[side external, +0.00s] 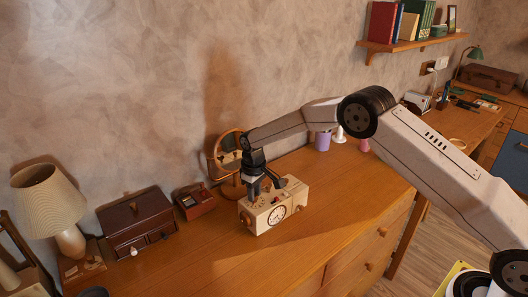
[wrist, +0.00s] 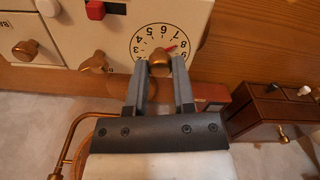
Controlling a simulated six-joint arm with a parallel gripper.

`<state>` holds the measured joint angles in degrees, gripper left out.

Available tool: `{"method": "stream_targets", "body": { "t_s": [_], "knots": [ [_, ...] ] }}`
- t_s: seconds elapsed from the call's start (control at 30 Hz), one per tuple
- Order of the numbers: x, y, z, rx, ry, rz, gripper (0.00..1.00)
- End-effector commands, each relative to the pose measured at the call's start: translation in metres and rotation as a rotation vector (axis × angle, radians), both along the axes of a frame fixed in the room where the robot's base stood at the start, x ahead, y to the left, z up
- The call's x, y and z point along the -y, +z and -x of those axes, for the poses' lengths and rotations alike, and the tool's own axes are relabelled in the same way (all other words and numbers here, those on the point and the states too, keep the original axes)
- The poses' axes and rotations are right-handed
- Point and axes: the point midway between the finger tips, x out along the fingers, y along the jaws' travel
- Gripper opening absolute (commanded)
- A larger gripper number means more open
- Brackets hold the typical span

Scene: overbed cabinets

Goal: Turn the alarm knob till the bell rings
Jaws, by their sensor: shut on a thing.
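In the side view my gripper (side external: 256,188) comes down onto the top of the box and hides the knob. I cannot tell whether a bell is ringing.
A round wooden-framed object (side external: 219,158) stands close behind. A small brown box (side external: 194,201), a drawer chest (side external: 137,222) and a lamp (side external: 50,205) stand left. The front right top is clear.

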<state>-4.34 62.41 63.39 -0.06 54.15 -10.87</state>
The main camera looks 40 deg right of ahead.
Motion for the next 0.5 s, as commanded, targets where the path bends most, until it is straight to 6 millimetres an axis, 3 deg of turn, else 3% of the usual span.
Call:
{"method": "stream_targets", "body": {
  "t_s": [0.5],
  "knots": [
    [0.0002,0.0001,0.0,-0.001,-0.187,-0.001,0.0]
  ]
}}
